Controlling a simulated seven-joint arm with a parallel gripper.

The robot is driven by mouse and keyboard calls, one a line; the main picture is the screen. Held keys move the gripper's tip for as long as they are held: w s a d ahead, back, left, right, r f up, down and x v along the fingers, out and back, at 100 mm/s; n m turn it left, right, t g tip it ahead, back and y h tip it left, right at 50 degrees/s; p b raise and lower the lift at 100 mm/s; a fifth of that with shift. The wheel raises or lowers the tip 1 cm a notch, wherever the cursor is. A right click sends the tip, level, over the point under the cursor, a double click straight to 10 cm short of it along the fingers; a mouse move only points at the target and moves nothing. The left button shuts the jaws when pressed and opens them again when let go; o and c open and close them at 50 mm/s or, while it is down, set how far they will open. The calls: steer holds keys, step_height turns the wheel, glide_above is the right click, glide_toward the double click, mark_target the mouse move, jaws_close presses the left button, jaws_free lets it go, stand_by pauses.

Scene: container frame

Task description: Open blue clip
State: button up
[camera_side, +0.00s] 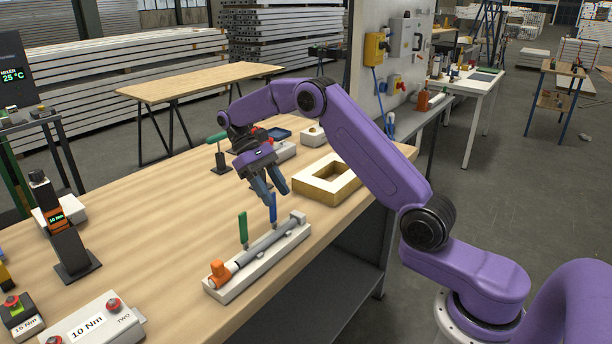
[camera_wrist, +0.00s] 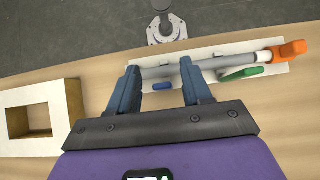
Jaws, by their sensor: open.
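The blue clip (camera_side: 273,212) stands upright on a white base (camera_side: 237,287) that holds a grey rod (camera_side: 258,247). In the wrist view the blue clip (camera_wrist: 162,86) shows end-on between my fingers, with space on both sides. My gripper (camera_side: 277,196) is open and empty, pointing down with its fingertips close to the top of the blue clip. Whether it touches the clip is unclear. In the wrist view the open fingertips (camera_wrist: 160,66) straddle the clip. The green clip (camera_side: 243,229) stands upright nearer the rod's orange end (camera_side: 219,273).
A wooden frame with a rectangular opening (camera_side: 303,186) lies right of the base. A dark tool stand (camera_side: 67,243) and a 10 Nm box (camera_side: 92,322) stand at the left. Small fixtures (camera_side: 284,150) sit behind my gripper. Bare tabletop (camera_side: 160,235) lies left of the base.

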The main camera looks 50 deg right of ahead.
steer(key=s+r, duration=1)
steer(key=s, duration=0.4)
steer(key=shift+a+r, duration=0.15)
steer(key=shift+r, duration=0.15)
steer(key=shift+a, duration=0.1)
steer(key=s+a+f+n+t, duration=0.3)
steer(key=s+n, duration=0.3)
steer(key=s, duration=0.3)
steer(key=s+a+f+n+t, duration=0.2)
steer(key=s+f+n+t, duration=0.3)
steer(key=s, duration=0.5)
steer(key=shift+s+a+f+n, duration=0.2)
steer(key=shift+a+n, duration=0.2)
steer(key=shift+n, duration=0.4)
